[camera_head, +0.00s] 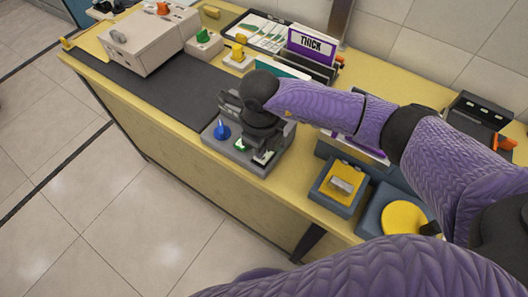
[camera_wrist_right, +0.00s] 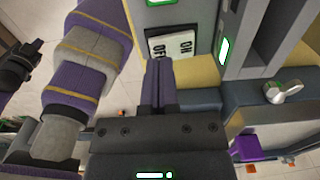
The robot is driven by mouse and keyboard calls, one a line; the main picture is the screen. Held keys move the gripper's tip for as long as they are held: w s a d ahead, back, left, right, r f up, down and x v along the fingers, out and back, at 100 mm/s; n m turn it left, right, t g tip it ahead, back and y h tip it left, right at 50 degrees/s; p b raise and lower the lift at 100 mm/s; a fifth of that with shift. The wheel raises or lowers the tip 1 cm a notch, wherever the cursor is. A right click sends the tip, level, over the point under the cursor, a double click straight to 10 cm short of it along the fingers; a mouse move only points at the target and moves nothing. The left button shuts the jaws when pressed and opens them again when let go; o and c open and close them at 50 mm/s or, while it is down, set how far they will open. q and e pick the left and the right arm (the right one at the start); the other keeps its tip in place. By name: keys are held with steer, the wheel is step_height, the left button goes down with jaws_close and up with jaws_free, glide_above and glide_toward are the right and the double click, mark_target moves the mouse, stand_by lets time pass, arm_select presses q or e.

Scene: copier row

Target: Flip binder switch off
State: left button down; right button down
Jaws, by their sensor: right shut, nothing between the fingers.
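A grey control box (camera_head: 213,142) sits at the front edge of the yellow counter, with a blue knob (camera_head: 221,131) and a green-lit part (camera_head: 241,145) on top. A white rocker switch (camera_wrist_right: 172,46) marked ON and OFF shows in the right wrist view; its white face also shows in the head view (camera_head: 263,156). My right gripper (camera_wrist_right: 160,64) is shut and empty, its fingertips close to the switch's lower edge. I cannot tell whether they touch. In the head view the gripper hides part of the box. A dark part at the wrist view's left edge may be my left gripper.
A black mat (camera_head: 150,92) lies left of the box. A beige machine (camera_head: 143,43) stands at the back left. A purple THICK sign (camera_head: 311,45) stands behind. To the right are a yellow-topped blue box (camera_head: 340,186) and a yellow disc (camera_head: 403,218).

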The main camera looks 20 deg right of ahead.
steer(key=shift+f+b, duration=0.6)
steer(key=shift+f, duration=0.25)
stand_by(0.3)
step_height(320, 180, up, 7)
steer(key=p, duration=0.6)
steer(key=shift+r, duration=0.15)
